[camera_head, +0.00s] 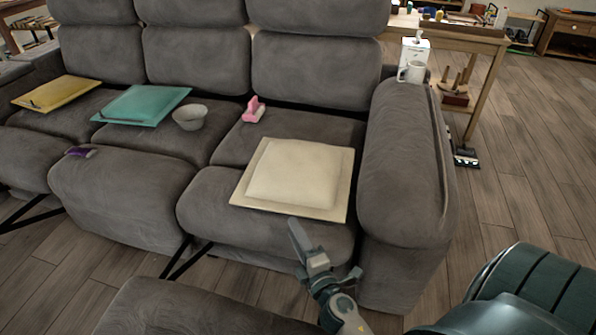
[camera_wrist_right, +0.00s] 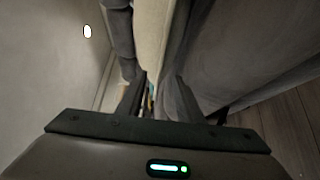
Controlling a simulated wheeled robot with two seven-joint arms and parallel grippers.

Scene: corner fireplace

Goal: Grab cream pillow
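The cream pillow (camera_head: 295,175) lies flat on the sofa's right seat, with a flat border around its raised middle. My right gripper (camera_head: 300,236) is just in front of the pillow's front edge, close to the seat front. In the right wrist view my right gripper (camera_wrist_right: 160,82) has its two fingers apart. A cream strip, seemingly the pillow's edge (camera_wrist_right: 151,38), shows ahead between the fingers; I cannot tell whether they touch it. My left gripper is not in view.
A pink object (camera_head: 253,110), a grey bowl (camera_head: 189,117), a teal pillow (camera_head: 140,104) and a yellow pillow (camera_head: 55,93) lie farther left. Wooden floor is open at right.

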